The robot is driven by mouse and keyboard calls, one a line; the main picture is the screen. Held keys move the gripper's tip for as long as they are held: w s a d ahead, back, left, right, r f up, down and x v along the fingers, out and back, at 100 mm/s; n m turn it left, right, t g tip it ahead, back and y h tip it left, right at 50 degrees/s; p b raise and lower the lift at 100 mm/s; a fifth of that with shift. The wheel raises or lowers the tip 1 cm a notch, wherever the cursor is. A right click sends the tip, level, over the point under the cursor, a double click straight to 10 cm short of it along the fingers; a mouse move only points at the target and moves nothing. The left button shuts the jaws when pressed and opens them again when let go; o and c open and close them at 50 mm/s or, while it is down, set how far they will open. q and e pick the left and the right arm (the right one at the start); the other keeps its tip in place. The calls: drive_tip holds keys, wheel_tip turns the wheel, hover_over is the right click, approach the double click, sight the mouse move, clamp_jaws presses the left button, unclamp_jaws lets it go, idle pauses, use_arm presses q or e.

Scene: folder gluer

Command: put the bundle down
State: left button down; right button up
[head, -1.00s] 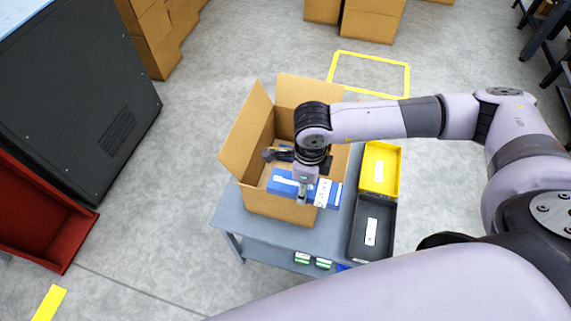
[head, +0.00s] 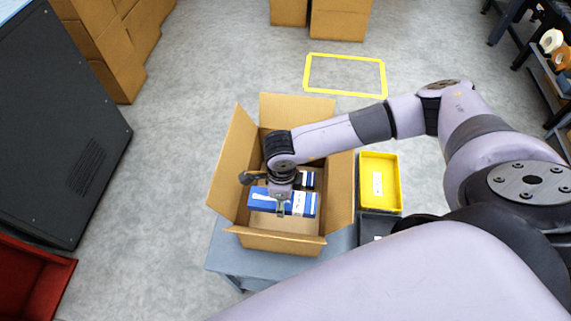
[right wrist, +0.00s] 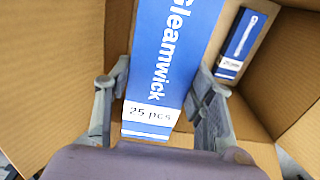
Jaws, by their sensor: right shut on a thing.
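The bundle (head: 301,205), a blue and white carton pack marked "Gleamwick 25 pcs", is in my right gripper (head: 281,208). In the right wrist view the bundle (right wrist: 175,60) lies between the two fingers of my right gripper (right wrist: 160,90), which are shut on its sides. In the head view it is within the opening of the open cardboard box (head: 284,242). I cannot tell whether it touches the box floor. Another blue pack (right wrist: 240,45) stands in the box beside it. My left gripper is not in view.
The box stands on a grey-blue table (head: 232,254) with its flaps open. A yellow bin (head: 379,182) and a dark bin (head: 374,226) are at its right. A dark machine (head: 60,120) and red bin (head: 35,290) are at left.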

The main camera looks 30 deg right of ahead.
drive_tip(key=p, duration=0.1)
hover_over(283, 228)
drive_tip(key=s, duration=0.1)
drive_tip(key=f, duration=1.8)
drive_tip(key=shift+a, duration=0.25)
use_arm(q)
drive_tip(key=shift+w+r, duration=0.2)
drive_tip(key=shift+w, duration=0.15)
use_arm(e)
drive_tip(key=shift+f, duration=2.3)
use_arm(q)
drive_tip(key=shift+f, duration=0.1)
use_arm(e)
drive_tip(key=shift+f, duration=0.1)
drive_tip(key=o, duration=1.3)
drive_tip(key=shift+b, duration=0.3)
drive_tip(key=shift+r, duration=0.2)
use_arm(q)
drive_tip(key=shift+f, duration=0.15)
use_arm(e)
wheel_tip(283, 228, up, 12)
drive_tip(key=shift+f, duration=0.1)
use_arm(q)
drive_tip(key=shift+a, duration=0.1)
